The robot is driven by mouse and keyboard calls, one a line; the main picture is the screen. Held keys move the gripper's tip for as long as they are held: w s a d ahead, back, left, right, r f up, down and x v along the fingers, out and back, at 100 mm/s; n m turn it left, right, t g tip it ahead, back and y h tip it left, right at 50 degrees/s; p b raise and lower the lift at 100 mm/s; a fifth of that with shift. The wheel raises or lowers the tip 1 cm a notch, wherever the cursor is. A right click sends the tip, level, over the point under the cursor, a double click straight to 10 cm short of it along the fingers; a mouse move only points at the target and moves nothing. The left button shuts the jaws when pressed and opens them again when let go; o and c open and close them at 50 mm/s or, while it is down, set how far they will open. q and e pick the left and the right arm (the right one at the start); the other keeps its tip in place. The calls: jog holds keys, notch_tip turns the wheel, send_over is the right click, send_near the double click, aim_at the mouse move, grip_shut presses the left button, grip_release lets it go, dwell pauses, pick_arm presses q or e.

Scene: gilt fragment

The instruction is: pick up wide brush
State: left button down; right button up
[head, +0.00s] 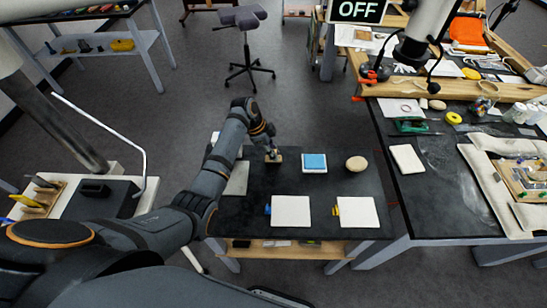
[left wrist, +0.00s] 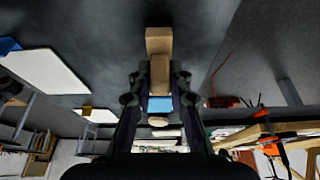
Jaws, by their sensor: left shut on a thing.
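My left gripper (head: 271,148) reaches down over the back of the dark table and is shut on a tan, wood-coloured piece, which looks like the wide brush (head: 274,158). In the left wrist view the brush (left wrist: 159,42) shows as a wide tan end with a narrower tan part running between the fingers of my left gripper (left wrist: 160,82). The brush is at or just above the tabletop; I cannot tell whether it touches. My right gripper is not in view.
A blue pad on a white tray (head: 314,170) and a round tan object (head: 357,163) lie right of the gripper. Two white boards (head: 291,210) (head: 357,212) lie in front, with small blue and yellow items beside them. A cluttered workbench (head: 440,195) stands at the right.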

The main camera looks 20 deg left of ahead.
pick_arm(q)
jog(key=shift+r, duration=0.3)
notch_tip(320, 180, up, 3)
jog(key=shift+s+f+b, duration=0.1)
jog(key=shift+f+b, duration=0.05)
jog(key=shift+b, duration=0.8)
jog(key=s+d+r+p, duration=0.2)
jog(key=s+r+p, duration=0.1)
jog(key=s+r, duration=0.2)
jog(key=s+d+r+p, duration=0.2)
jog(key=s+d+r, duration=0.1)
jog(key=s, duration=0.5)
jog(key=shift+r+p, duration=0.4)
jog(key=shift+r, duration=0.45)
jog(key=shift+w, duration=0.1)
jog(key=c, duration=1.9)
grip_release()
grip_shut()
